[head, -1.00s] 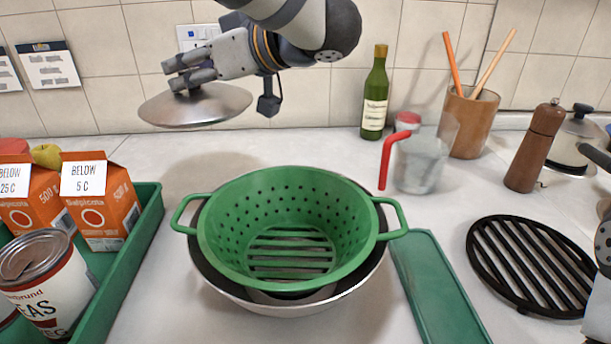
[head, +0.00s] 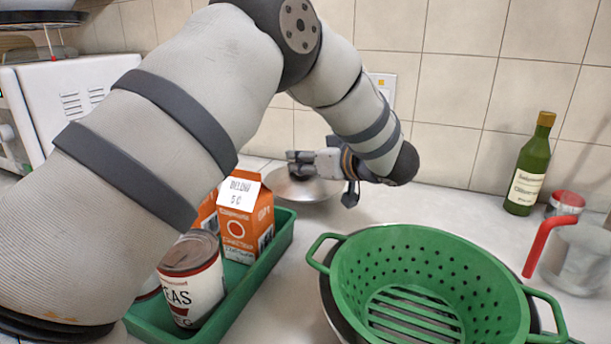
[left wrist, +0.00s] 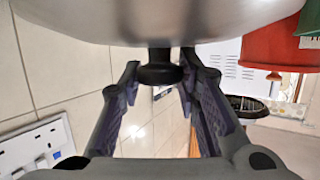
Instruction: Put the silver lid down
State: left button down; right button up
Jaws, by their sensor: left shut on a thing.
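The silver lid (head: 310,190) is low over the back of the counter, near the tiled wall and behind the orange carton. Its underside faces the counter, and I cannot tell whether its rim touches. My left gripper (head: 297,165) comes from the right above the lid and is shut on its dark knob. In the left wrist view the lid (left wrist: 160,22) fills the top and its black knob (left wrist: 158,68) sits between the fingertips (left wrist: 160,72). My right gripper is not in view.
A green tray (head: 272,245) holds an orange carton (head: 243,222) and a can (head: 191,280). A green colander (head: 425,270) sits in a bowl to the right. A green bottle (head: 529,165) and a clear pitcher (head: 578,258) stand at right. The counter between lid and bottle is mostly clear.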

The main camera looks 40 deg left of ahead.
aim_at(303, 174)
pick_arm(q)
jog(key=shift+w+a+f, duration=0.1)
jog(key=shift+a+f, duration=0.15)
jog(key=shift+f, duration=0.7)
jog(key=shift+w+a+f, duration=0.1)
jog(key=shift+a+f, duration=0.1)
jog(key=shift+f, duration=0.75)
jog(key=shift+s, duration=0.1)
jog(key=shift+f, duration=0.15)
jog(key=c, duration=1.2)
grip_release()
jog(key=v, duration=1.2)
